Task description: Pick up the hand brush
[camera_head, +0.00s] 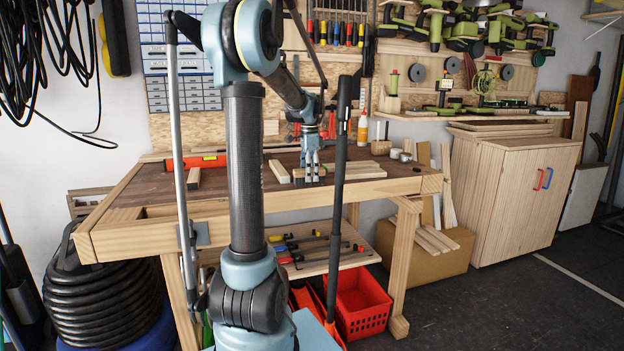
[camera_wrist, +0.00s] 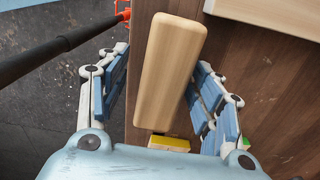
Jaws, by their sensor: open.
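A pale wooden block with rounded edges (camera_wrist: 170,65), which looks like the hand brush, lies on the brown bench top. In the wrist view it runs lengthwise between the fingers of my gripper (camera_wrist: 162,70). No bristles show on it. The fingers are spread, with a gap to the block on both sides. In the head view my gripper (camera_head: 311,176) points down over the front part of the workbench, and it partly hides what lies under it.
A small yellow-topped block (camera_wrist: 168,143) lies at the block's near end in the wrist view. A wooden board (camera_wrist: 270,15) lies at upper right. A black pole (camera_head: 340,160) stands before the workbench (camera_head: 230,205). A red level (camera_head: 195,162) lies at the back left.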

